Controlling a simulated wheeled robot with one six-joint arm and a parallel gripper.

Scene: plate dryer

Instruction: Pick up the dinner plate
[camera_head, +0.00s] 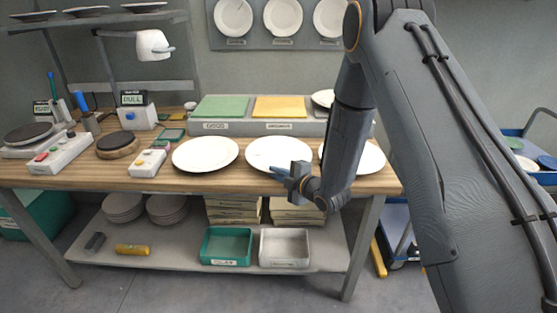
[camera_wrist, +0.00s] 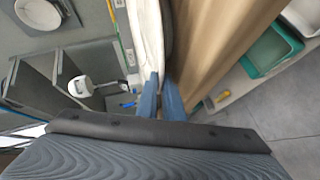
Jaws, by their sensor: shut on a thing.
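Three white dinner plates lie along the front of the wooden bench: a left plate (camera_head: 205,154), a middle plate (camera_head: 279,152) and a right plate (camera_head: 371,158) partly hidden by my arm.
Behind the plates is a raised ledge with a green pad (camera_head: 220,107) and a yellow pad (camera_head: 280,107). A control box (camera_head: 148,163) stands left of the left plate. Below are a green tray (camera_head: 227,246) and a grey tray (camera_head: 284,248). A blue cart (camera_head: 535,160) is at right.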

